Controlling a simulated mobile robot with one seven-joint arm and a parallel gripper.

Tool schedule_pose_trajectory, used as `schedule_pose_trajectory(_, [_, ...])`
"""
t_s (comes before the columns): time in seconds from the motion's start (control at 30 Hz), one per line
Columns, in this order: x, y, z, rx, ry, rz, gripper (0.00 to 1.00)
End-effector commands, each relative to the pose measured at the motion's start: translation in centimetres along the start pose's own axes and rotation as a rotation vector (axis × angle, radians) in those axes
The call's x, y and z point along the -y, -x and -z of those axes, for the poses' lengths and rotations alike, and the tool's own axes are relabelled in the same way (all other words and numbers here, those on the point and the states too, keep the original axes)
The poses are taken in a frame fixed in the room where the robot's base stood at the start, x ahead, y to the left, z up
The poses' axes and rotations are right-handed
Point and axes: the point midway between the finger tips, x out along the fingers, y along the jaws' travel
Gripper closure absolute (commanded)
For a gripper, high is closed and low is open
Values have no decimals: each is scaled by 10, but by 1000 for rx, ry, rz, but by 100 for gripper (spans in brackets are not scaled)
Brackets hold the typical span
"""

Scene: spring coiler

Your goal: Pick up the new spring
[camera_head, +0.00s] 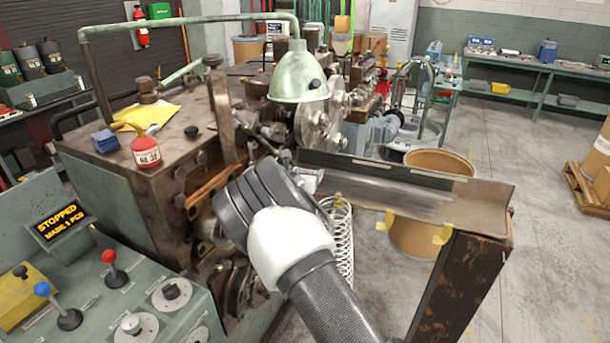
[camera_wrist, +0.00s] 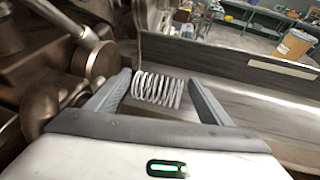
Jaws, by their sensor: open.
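The new spring (camera_wrist: 158,90) is a short, light grey metal coil in the wrist view, lying crosswise between the two fingers of my open gripper (camera_wrist: 164,92). Its left end is close to the left finger and its right end is near the right finger; I cannot tell whether either touches. In the head view my gripper (camera_head: 292,165) is at the coiling machine, beside the near end of the metal chute, and my own wrist and hand hide most of the space between the fingers. A small pale part shows past the hand there, too unclear to name.
The coiler (camera_head: 140,190) stands left of my arm, with a green lamp (camera_head: 299,78) above. A metal chute (camera_head: 400,194) runs right from it. A control panel (camera_head: 130,295) reads "STOPPED". A brown drum (camera_head: 440,162) stands behind the chute.

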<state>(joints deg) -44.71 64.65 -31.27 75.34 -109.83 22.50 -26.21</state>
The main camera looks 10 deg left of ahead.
Motion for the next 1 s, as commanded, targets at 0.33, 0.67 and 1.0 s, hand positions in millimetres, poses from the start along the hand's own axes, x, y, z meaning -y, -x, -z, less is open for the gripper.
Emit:
schedule_pose_trajectory(0.33, [0,-2,0,-1,-1,0,42])
schedule_pose_trajectory(0.67, [0,-2,0,0,-1,0,59])
schedule_pose_trajectory(1.0, [-2,4,-5,1,-3,-1,67])
